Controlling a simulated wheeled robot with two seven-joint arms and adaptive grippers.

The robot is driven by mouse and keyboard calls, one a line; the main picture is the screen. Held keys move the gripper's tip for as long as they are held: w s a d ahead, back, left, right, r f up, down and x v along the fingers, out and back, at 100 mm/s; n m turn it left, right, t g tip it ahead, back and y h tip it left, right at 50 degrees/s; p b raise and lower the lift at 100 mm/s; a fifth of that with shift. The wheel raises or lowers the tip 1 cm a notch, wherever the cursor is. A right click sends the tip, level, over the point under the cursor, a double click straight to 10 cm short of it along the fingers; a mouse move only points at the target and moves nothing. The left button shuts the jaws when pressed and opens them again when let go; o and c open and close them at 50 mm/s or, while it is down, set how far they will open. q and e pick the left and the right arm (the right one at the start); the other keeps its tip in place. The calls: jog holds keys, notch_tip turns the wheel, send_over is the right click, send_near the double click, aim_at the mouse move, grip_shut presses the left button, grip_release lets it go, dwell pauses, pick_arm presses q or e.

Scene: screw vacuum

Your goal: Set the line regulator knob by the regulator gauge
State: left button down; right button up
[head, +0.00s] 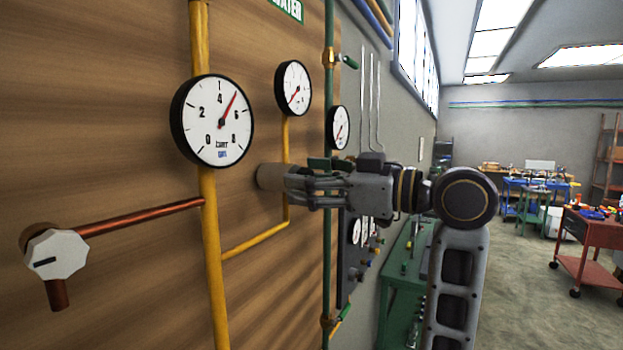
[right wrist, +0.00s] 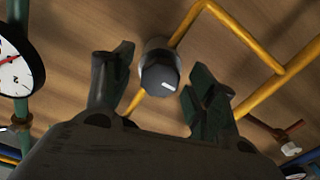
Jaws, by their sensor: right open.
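A round grey-brown knob (head: 269,177) sticks out from the wooden board beside a yellow pipe. In the right wrist view the same knob (right wrist: 160,78) shows its dark face with a short white mark. A smaller gauge (head: 293,88) tops the yellow pipe near the knob; which one is the regulator gauge is not readable. My left gripper is not in view.
A white knob (head: 57,252) sits on a copper pipe (head: 145,216) at the left. Yellow pipes (head: 212,270) and a green pipe (head: 328,250) run along the board. A third gauge (head: 338,128) hangs behind. A red cart (head: 587,240) stands far right on open floor.

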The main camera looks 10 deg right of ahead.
jog(key=c, duration=1)
jog(key=shift+c, duration=0.2)
jog(key=shift+m, duration=0.5)
jog(key=m, duration=1.1)
jog(key=shift+m, duration=0.4)
jog(key=o, duration=1)
